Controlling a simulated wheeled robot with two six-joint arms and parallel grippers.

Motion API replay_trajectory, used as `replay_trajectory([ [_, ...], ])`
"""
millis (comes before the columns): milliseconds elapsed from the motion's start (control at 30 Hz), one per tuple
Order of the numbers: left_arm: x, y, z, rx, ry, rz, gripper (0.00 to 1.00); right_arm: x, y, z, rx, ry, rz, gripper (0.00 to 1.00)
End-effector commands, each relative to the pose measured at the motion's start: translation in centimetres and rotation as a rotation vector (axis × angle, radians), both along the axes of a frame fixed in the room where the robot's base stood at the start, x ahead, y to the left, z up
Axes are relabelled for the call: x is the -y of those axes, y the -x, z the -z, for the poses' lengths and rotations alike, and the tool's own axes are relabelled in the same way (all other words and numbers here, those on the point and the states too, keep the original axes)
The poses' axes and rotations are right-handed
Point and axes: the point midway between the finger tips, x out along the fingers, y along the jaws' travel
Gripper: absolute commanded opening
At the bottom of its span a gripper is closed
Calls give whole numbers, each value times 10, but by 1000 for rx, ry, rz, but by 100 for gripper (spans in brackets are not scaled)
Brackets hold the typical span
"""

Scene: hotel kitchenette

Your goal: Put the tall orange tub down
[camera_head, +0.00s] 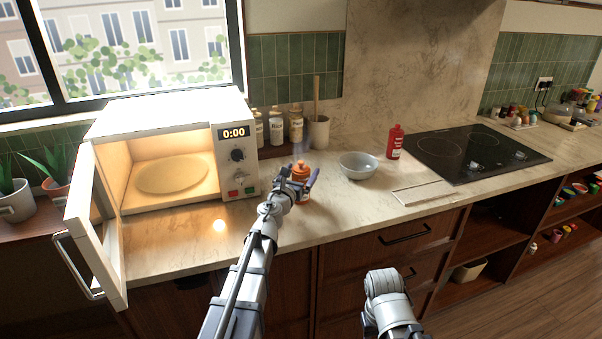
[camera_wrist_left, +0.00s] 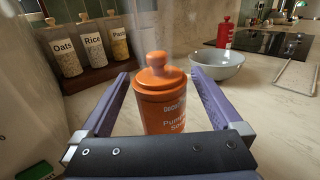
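The tall orange tub (camera_head: 300,172) has a knobbed lid and a printed label. It appears upright on the counter, right of the microwave; its base is partly hidden. In the left wrist view the tub (camera_wrist_left: 162,100) is between the two purple fingers of my left gripper (camera_wrist_left: 160,80). A narrow gap shows on each side of it, so the gripper looks open around the tub. In the head view my left gripper (camera_head: 304,181) hides part of the tub. My right arm shows at the bottom, but its gripper is not visible.
A lit microwave (camera_head: 234,140) with its door (camera_head: 88,225) swung open stands left. A grey bowl (camera_head: 358,166), red bottle (camera_head: 395,142) and black cooktop (camera_head: 475,150) are to the right. Labelled jars (camera_head: 277,128) stand behind. Bare counter (camera_head: 345,205) lies in front of the bowl.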

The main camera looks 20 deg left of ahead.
Motion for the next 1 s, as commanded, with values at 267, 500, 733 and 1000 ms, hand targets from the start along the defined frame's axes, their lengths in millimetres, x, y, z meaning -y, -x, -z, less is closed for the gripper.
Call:
replay_trajectory([
  [267,0,0,-1,0,0,0,100,0,0,-1,0,0,0,50],
  [500,-1,15,-3,0,0,-1,100,0,0,-3,0,0,0,50],
  [733,-4,57,-3,0,0,-1,100,0,0,-3,0,0,0,50],
  [1000,-9,110,-3,0,0,-1,100,0,0,-3,0,0,0,50],
])
